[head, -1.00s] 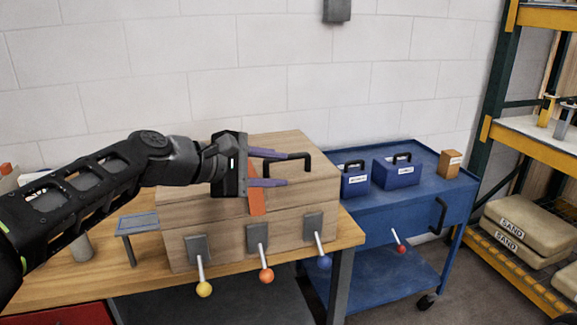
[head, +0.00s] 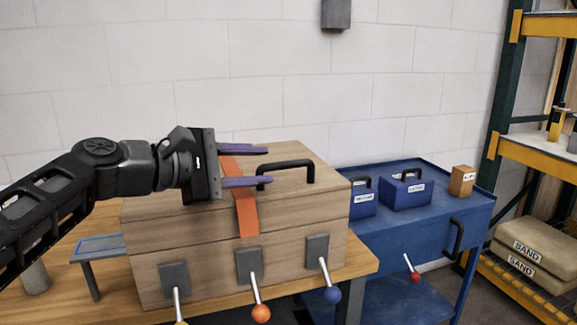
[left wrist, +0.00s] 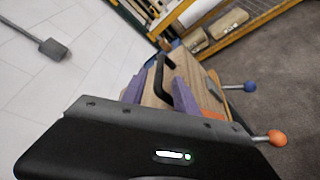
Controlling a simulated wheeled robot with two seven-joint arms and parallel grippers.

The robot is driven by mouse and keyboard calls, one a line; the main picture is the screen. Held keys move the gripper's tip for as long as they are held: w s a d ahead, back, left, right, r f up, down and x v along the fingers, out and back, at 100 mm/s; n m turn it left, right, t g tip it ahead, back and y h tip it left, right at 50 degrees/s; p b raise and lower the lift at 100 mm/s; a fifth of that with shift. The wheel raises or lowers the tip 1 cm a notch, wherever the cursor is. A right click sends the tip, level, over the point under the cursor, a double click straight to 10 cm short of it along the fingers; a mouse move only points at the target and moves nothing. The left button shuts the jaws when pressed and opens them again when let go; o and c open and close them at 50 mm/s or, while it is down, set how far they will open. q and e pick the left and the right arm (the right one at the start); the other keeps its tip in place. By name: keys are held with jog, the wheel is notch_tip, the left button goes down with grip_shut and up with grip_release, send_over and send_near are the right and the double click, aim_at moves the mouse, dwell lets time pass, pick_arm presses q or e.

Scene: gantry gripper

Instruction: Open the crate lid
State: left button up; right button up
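The wooden crate (head: 300,240) stands on the workbench with its lid (head: 318,200) closed. A black handle (head: 287,165) is on top of the lid, and an orange strap (head: 245,208) runs over it. My left gripper (head: 269,165) is open, its two purple fingers pointing right over the lid, tips near the handle's left end. In the left wrist view the handle (left wrist: 163,68) shows between and beyond the fingers; I cannot tell whether they touch it. Three front latches have levers pointing down, with an orange knob (head: 260,313), a blue knob (head: 332,295) and a yellow knob partly cut off. My right gripper is not in view.
A blue cart (head: 400,235) with blue boxes (head: 407,193) and a small orange-brown box (head: 462,181) stands right of the bench. A shelf with sandbags (head: 537,245) is at far right. A small grey-blue stand (head: 100,247) sits left of the crate. The white wall is behind.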

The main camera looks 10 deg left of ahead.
aim_at(280, 165)
pick_arm(q)
jog(key=x, duration=0.7)
jog(key=shift+w+d+f, duration=0.1)
jog(key=shift+d+f, duration=0.05)
jog(key=shift+c, duration=0.5)
grip_shut()
dwell(0.8)
